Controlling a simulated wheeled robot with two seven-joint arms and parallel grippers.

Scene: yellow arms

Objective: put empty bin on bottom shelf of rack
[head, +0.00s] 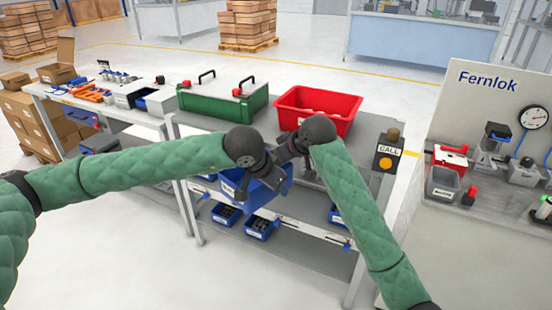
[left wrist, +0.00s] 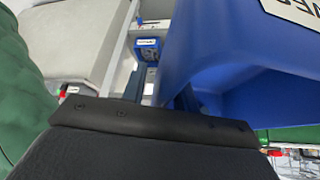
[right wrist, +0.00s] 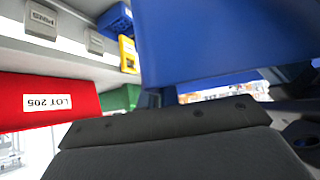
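A blue bin (head: 265,190) hangs in front of the rack, below my two wrists, and its inside is mostly hidden. My left gripper (head: 245,183) is at its left side, and my right gripper (head: 282,158) is at its upper right. Both appear shut on its rim, though the fingertips are largely hidden. The bin fills the upper right of the left wrist view (left wrist: 240,60), with a white label, and the top of the right wrist view (right wrist: 200,40). The rack (head: 312,240) has a grey lower shelf holding small blue bins (head: 260,228) at left.
A red bin (head: 335,112) and a green case (head: 215,103) sit on the rack's top. A call-button box (head: 387,153) stands at its right end. A bench with tools (head: 450,190) is at right, and a workbench (head: 95,100) at left. The lower shelf's right part looks clear.

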